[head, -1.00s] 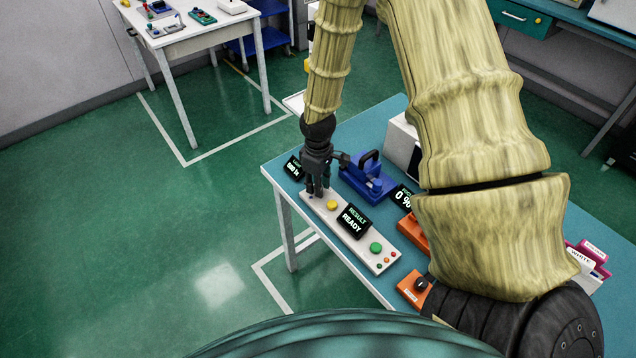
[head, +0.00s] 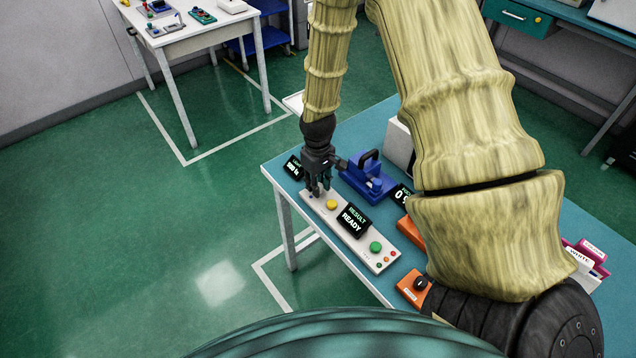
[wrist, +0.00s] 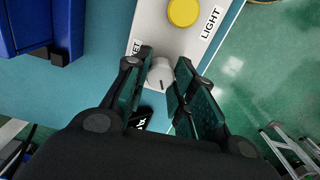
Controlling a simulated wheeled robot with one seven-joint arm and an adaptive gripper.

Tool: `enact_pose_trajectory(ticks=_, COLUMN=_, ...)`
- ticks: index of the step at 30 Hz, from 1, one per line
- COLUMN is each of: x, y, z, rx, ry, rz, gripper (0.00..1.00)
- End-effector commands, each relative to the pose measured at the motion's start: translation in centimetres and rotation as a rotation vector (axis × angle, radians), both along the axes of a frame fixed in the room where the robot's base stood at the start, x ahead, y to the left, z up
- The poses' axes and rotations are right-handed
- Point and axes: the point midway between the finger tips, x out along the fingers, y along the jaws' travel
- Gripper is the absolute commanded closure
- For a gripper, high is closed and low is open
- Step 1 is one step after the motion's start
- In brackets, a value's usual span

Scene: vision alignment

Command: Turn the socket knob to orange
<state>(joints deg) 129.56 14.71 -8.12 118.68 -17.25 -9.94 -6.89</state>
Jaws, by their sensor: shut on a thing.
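The socket knob (wrist: 160,74) is a pale grey round knob with a dark mark line, on the end of a light grey panel (wrist: 155,25). It sits between the two fingers of my gripper (wrist: 160,82) in the wrist view. The fingers are closed in on its sides. In the head view my gripper (head: 319,190) points down at the far left end of the panel (head: 380,258) and hides the knob. No orange mark shows near the knob.
A yellow button (head: 332,204) beside a "LIGHT" label, a black "RESULT READY" display (head: 352,220) and a green button (head: 376,247) are on the panel. A blue fixture (head: 368,180) stands close behind my gripper. A small black display (head: 293,168) stands left of it.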

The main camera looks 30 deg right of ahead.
Motion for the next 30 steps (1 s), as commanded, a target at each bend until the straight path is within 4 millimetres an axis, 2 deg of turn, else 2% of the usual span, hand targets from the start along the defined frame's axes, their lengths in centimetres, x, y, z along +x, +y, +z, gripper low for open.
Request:
enact_pose_trajectory(ticks=4, x=0.4, y=-0.1, z=0.2, rx=-0.002, ry=-0.008, rz=0.001, gripper=0.99)
enact_pose_trajectory(ticks=5, x=0.4, y=-0.1, z=0.2, rx=-0.002, ry=-0.008, rz=0.001, gripper=0.69)
enact_pose_trajectory(ticks=8, x=0.3, y=-0.1, z=0.2, rx=-0.002, ry=-0.006, rz=0.001, gripper=0.52)
enact_pose_trajectory(ticks=20, x=0.2, y=0.0, z=0.4, rx=0.000, ry=-0.004, rz=0.001, gripper=0.52)
enact_pose_trajectory(ticks=23, x=0.2, y=0.0, z=1.1, rx=0.000, ry=-0.004, rz=0.001, gripper=0.52)
enact_pose_trajectory(ticks=30, x=0.2, y=-0.1, z=4.2, rx=0.000, ry=-0.004, rz=0.002, gripper=0.52)
